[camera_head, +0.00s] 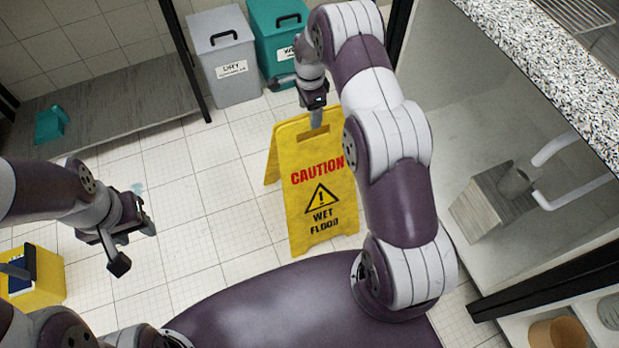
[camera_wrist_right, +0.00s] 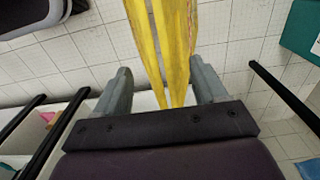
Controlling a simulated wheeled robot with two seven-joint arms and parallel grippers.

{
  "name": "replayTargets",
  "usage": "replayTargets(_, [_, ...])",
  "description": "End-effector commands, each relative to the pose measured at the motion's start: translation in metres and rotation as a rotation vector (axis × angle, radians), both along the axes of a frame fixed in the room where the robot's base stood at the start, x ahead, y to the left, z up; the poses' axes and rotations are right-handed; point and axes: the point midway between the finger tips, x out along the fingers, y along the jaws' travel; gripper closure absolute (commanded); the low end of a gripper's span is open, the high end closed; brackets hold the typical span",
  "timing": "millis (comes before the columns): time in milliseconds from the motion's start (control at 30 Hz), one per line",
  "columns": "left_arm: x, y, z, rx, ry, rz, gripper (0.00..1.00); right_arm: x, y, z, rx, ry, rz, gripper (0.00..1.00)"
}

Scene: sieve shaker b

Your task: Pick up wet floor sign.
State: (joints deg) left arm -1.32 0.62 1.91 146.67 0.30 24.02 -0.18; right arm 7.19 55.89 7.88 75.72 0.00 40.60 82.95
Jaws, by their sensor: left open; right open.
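The yellow wet floor sign (camera_head: 323,219) stands upright and spread open on the tiled floor, with a handle slot near its top. My right gripper (camera_head: 316,112) is at the sign's top edge. In the right wrist view, the sign (camera_wrist_right: 163,45) shows as yellow panels between the two fingers of my right gripper (camera_wrist_right: 160,85). The fingers are spread, with a gap visible on the left side; contact on the right is unclear. My left gripper (camera_head: 133,247) is open and empty above the floor, left of the sign.
A grey bin (camera_head: 226,60) and a teal bin (camera_head: 277,45) stand behind the sign. A yellow bucket (camera_head: 38,280) is at the lower left. A counter with a speckled top (camera_head: 565,70) is on the right. Floor between my left gripper and the sign is clear.

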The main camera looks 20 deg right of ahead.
Motion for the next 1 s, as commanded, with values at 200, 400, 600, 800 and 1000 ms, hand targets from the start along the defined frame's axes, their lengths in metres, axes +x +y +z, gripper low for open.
replayTargets(200, [0.000, 0.000, -0.010, 0.000, 0.000, 0.000, 0.57, 0.002, 0.000, -0.037, 0.000, 0.002, 0.001, 0.29])
replayTargets(400, [0.000, 0.000, -0.012, 0.000, 0.000, 0.000, 0.57, 0.003, 0.000, -0.058, -0.002, -0.003, 0.002, 0.29])
replayTargets(600, [0.000, 0.000, -0.011, 0.000, 0.000, 0.000, 0.57, 0.003, 0.000, -0.057, -0.002, -0.003, 0.002, 0.32])
replayTargets(800, [0.000, 0.000, -0.011, 0.000, 0.000, 0.000, 0.57, 0.003, 0.000, -0.057, -0.002, -0.003, 0.002, 0.97])
replayTargets(1000, [0.000, 0.000, -0.011, 0.000, 0.000, 0.000, 0.57, 0.004, 0.000, -0.056, -0.003, -0.006, 0.002, 1.00])
